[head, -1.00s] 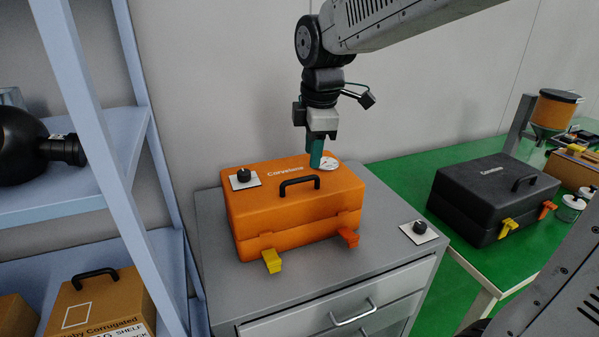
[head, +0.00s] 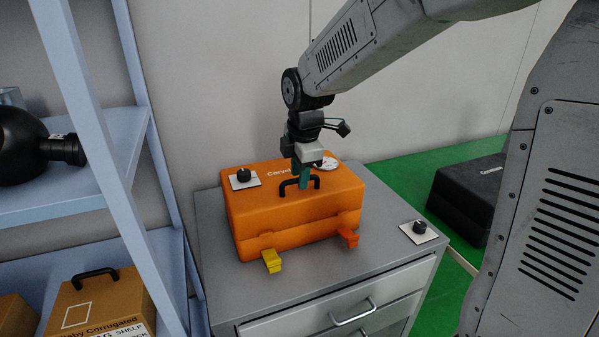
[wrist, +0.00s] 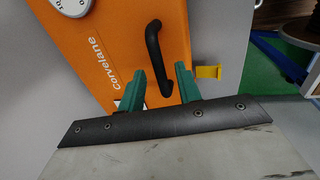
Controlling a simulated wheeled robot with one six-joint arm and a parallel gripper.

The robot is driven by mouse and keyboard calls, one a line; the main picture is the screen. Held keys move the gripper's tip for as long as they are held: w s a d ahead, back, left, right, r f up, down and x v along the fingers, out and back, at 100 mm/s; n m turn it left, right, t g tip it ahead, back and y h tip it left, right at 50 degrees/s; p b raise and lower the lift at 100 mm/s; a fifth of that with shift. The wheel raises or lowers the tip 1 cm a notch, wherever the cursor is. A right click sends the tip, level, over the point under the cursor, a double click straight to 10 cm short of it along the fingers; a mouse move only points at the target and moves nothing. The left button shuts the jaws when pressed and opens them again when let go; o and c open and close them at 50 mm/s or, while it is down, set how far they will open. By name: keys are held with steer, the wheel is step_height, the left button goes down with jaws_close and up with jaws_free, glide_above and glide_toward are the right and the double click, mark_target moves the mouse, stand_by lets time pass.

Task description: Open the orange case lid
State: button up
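The orange case (head: 250,208) sits on the grey cabinet with its lid down; it also fills the top of the wrist view (wrist: 100,32). A yellow latch (head: 271,260) and an orange latch (head: 348,238) stick out from its front; the yellow one also shows in the wrist view (wrist: 208,72). The black handle (head: 315,182) is on the lid top. My gripper (head: 304,182) is right at the handle. In the wrist view, its green fingertips (wrist: 159,78) are apart, with the handle (wrist: 153,45) between or just beyond them. Contact cannot be told.
A knob on a white plate (head: 244,179) and a round white dial (head: 330,163) are on the lid. Another knob plate (head: 419,231) lies on the grey cabinet (head: 215,290). A blue shelf (head: 125,150) stands close at left. A dark case (head: 462,203) is on the green table.

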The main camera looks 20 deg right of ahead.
jaws_close()
steer(key=shift+r, duration=0.1)
